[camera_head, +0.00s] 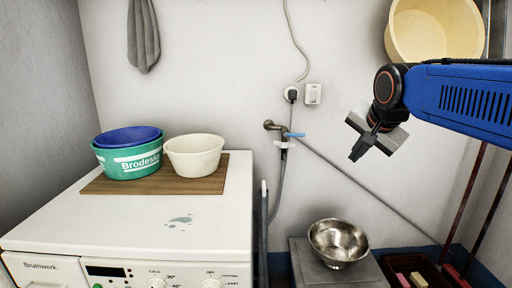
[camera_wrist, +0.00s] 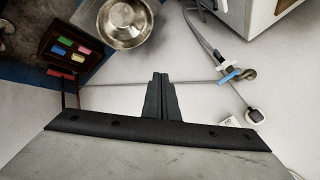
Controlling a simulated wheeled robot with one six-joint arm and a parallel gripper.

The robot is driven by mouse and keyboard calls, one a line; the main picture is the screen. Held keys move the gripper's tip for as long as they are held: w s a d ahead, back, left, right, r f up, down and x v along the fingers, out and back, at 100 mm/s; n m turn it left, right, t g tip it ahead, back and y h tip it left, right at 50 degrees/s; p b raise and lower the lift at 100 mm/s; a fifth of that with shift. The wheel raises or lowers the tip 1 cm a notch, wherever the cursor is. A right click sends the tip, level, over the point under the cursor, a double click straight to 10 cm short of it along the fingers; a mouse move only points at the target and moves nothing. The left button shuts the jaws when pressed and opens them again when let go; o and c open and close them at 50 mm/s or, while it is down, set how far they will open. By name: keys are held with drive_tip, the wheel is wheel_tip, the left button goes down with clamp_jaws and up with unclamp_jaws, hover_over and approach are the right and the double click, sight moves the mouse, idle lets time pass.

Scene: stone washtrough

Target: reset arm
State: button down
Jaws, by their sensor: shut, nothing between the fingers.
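My gripper (camera_head: 364,146) hangs at the end of my blue arm at the right in the head view, in front of the white wall. Its fingers are together, and nothing shows between them.
A washing machine (camera_head: 150,215) carries a wooden board (camera_head: 190,186) with green, blue and cream basins. A metal bowl (camera_head: 338,242) stands on a grey block (camera_head: 305,266). A tap (camera_head: 272,126) and hose are on the wall. A tray (camera_wrist: 45,50) holds coloured blocks. A yellow basin (camera_head: 432,30) hangs upper right.

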drive_tip(key=s+d+f+n+g, duration=0.1)
drive_tip(key=s+f+n+g, duration=0.2)
drive_tip(key=s+f+n, duration=0.6)
drive_tip(key=s+f, duration=1.3)
drive_tip(key=s, duration=0.3)
drive_tip(key=shift+s+d+f+n, duration=0.25)
drive_tip(key=shift+s+f+n, duration=0.15)
drive_tip(key=shift+w, duration=0.1)
